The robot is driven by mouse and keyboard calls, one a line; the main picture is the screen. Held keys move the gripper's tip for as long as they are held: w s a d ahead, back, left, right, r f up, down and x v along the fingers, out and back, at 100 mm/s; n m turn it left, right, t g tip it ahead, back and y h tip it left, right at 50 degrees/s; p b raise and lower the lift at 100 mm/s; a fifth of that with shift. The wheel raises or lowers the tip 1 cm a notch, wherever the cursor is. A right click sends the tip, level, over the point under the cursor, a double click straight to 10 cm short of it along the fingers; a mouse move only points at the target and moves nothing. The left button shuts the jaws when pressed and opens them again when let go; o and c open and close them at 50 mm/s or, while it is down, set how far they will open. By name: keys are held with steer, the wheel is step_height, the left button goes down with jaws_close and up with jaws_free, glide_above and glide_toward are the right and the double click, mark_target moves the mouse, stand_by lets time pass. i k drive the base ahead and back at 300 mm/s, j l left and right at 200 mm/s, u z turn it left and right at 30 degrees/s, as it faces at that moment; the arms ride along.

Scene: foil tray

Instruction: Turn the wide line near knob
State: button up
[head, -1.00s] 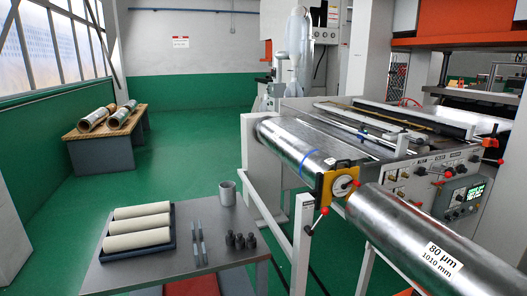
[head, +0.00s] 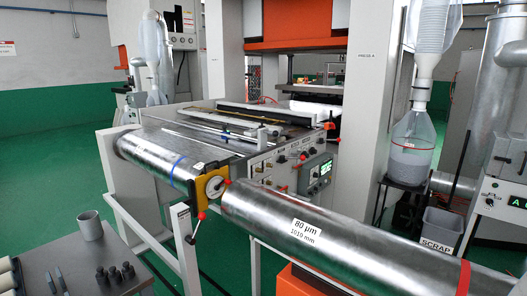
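The wide line machine (head: 215,140) stands in the middle of the head view. Its side panel (head: 262,168) faces me and carries several small dark and light knobs, a red-tipped lever and a green-lit display (head: 316,174). The knob labels are too small to read, so I cannot tell which is the near knob. A yellow bracket (head: 199,192) with a round dial (head: 215,187) and red-ended handles sits at the near roller end. My gripper is not in view.
A large foil roll (head: 350,240) labelled 80 µm lies across the front right, before the panel. A grey table (head: 80,255) with a cup (head: 90,226) stands lower left. A scrap bin (head: 446,228) and a clear container (head: 412,150) stand right. Green floor is open at left.

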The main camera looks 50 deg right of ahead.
mark_target(312, 150)
steer(key=k+j, duration=0.6)
steer(key=k, duration=0.2)
steer(key=k+l, duration=0.1)
steer(key=k, duration=0.4)
steer(key=k+l, duration=0.15)
steer(key=k, duration=0.35)
steer(key=k+l, duration=0.15)
steer(key=l, duration=0.25)
steer(key=k+l, duration=0.1)
steer(key=l, duration=0.25)
steer(key=k+l, duration=0.15)
steer(key=l, duration=2.8)
steer(key=i+l, duration=0.1)
steer(key=l, duration=0.35)
steer(key=i+l, duration=0.1)
steer(key=l, duration=0.35)
steer(key=i+l, duration=0.1)
steer(key=l, duration=0.3)
steer(key=i+l, duration=0.2)
steer(key=i, duration=0.25)
steer(key=i+l, duration=0.2)
steer(key=i, duration=2.05)
steer(key=l+z, duration=0.05)
steer(key=l, duration=0.05)
